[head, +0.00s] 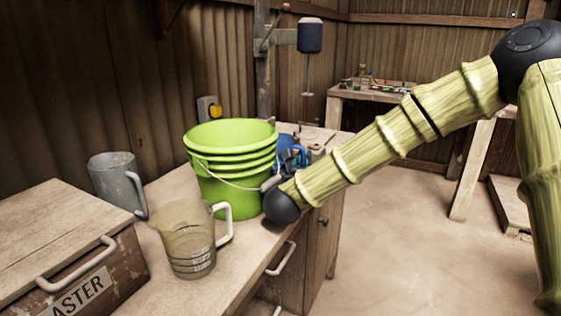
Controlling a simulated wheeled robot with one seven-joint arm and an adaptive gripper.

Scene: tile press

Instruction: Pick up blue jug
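A bright blue object (284,141), probably the blue jug, stands at the far end of the bench. The green buckets hide its left part, and my arm's end covers some of its lower right. My gripper (294,157) is a small dark shape right at the blue object, beyond my dark wrist joint. Its fingers are too small and too covered to show whether they are open or shut, or whether they touch it.
Stacked green buckets (230,170) with a wire handle stand close left of my arm. A cloudy measuring jug (188,240), a grey jug (112,182) and a wooden box (60,240) are nearer on the bench (160,293). A second table (375,95) stands behind.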

